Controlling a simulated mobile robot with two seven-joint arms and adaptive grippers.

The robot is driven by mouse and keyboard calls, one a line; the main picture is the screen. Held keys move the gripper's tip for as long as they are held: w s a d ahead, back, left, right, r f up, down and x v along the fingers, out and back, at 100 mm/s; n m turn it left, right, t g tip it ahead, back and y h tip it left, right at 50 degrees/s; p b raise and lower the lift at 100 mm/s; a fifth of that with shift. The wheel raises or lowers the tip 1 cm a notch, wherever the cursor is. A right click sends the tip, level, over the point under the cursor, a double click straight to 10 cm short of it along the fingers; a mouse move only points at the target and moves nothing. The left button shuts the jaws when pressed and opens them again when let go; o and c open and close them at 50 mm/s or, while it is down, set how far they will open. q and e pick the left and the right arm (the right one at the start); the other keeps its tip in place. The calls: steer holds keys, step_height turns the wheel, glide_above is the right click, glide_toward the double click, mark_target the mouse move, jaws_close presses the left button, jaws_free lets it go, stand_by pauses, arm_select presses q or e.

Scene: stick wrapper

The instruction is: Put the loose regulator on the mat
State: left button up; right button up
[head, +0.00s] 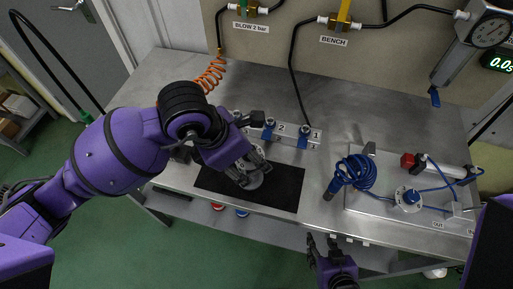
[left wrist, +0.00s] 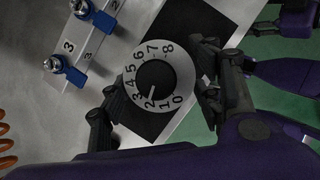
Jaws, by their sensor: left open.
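The loose regulator (left wrist: 183,77) is a round pale dial with numbers and a black knob in the left wrist view. In the head view it shows as a grey disc (head: 254,181) over the black mat (head: 287,190), partly hidden by my left gripper. My left gripper (head: 249,172) is open, with its fingers on either side of the dial. I cannot tell whether the regulator rests on the mat (left wrist: 190,18) or sits slightly above it. My right gripper (head: 322,243) is open and empty beyond the table's front edge.
Behind the mat is a numbered rail (head: 312,134) with blue-handled valves. To the right lie a coiled blue hose (head: 357,172) and a plate (head: 375,207) with fittings. An orange coiled hose (head: 212,74) hangs at the back left. The metal table (head: 345,105) is clear behind the rail.

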arm_select(q)
steer(key=v, duration=0.9)
steer(key=shift+a+r+p, duration=0.15)
steer(key=shift+r+p, duration=0.15)
steer(key=shift+s, duration=0.1)
